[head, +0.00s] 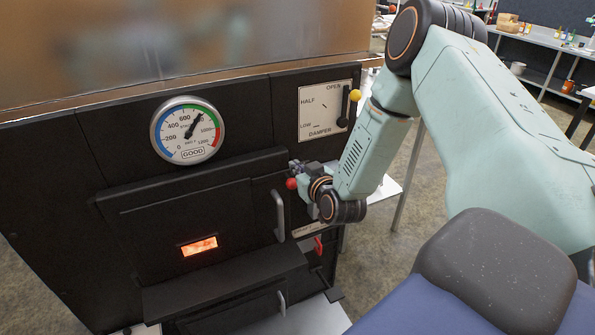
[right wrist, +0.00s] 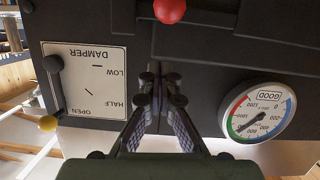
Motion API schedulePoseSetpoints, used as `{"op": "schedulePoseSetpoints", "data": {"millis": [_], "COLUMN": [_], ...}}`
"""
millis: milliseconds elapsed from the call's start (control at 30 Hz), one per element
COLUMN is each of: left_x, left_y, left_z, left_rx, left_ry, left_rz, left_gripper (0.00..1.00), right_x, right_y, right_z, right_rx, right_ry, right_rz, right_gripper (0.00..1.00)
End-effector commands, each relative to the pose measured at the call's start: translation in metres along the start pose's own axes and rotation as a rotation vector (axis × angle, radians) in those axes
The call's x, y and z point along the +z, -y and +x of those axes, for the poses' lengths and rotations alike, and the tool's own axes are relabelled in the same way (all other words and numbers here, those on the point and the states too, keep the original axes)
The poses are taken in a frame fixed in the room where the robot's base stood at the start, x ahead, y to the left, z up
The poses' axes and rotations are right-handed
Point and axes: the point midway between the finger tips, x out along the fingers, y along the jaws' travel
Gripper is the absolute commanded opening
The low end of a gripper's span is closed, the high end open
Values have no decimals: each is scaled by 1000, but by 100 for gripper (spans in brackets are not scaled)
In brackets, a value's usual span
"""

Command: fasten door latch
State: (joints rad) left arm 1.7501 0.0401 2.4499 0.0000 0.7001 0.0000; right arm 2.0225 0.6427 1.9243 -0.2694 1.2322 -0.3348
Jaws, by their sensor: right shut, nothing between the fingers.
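The black firebox door (head: 150,225) has a glowing window slot and a grey upright handle (head: 279,216) at its right side. It looks closed or nearly so; I cannot tell which. A red ball knob (head: 291,183), seemingly the latch's, is just right of the door's upper right corner. It also shows at the top edge of the right wrist view (right wrist: 170,10). My right gripper (head: 297,167) is shut and empty beside the knob, its tips close to the black front. Contact with the latch cannot be made out. The latch bar is mostly hidden. My left gripper is out of view.
A round gauge (head: 187,130) is above the door. The damper plate (head: 326,109) with a yellow-knobbed lever (head: 355,96) is above my right gripper. A lower door handle (head: 282,303) and a red part (head: 318,246) are below. Floor is open to the right.

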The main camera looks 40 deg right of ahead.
Motion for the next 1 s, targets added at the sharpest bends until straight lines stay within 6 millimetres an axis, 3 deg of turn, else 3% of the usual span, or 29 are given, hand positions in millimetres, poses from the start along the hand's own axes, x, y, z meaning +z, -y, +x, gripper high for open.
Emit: {"op": "schedulePoseSetpoints", "data": {"millis": [500, 700, 1000], "left_x": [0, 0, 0], "left_y": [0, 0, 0], "left_z": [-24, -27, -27], "left_rx": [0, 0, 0], "left_ry": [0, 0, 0], "left_rz": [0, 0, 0], "left_gripper": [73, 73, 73], "right_x": [-4, -3, -2], "right_y": [-1, -1, -1], "right_z": [-84, -96, -98], "right_rx": [0, -1, -1], "right_ry": [3, 0, 0], "right_rz": [2, 0, 0], "right_gripper": [0, 0, 0]}}
